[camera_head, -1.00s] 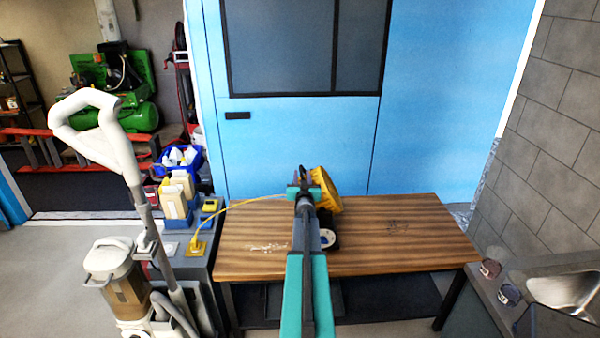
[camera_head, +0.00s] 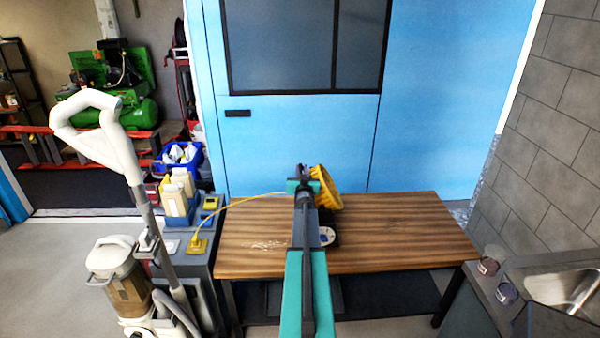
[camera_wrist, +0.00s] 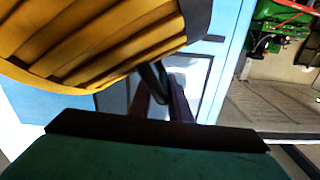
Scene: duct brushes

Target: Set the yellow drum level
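The yellow drum (camera_head: 329,188) stands tilted over the middle of the table, partly hidden behind my arm in the head view. Its ribbed side fills the upper left of the wrist view (camera_wrist: 90,40), with a grey edge at its right. My gripper (camera_head: 303,184) is at the drum's left side in the head view. In the wrist view, dark finger-like parts (camera_wrist: 165,100) show just below the drum's edge, with a dark rod between them. Whether they close on anything is unclear. A dark part with a white-and-blue face (camera_head: 327,236) shows below the drum.
The wooden table (camera_head: 400,240) is mostly clear on the right; pale bits (camera_head: 272,245) lie on its left. A yellow line runs from the drum area to a yellow block (camera_head: 197,246) on the left cabinet. A white upright machine (camera_head: 113,260) stands at left, a sink (camera_head: 560,288) at right.

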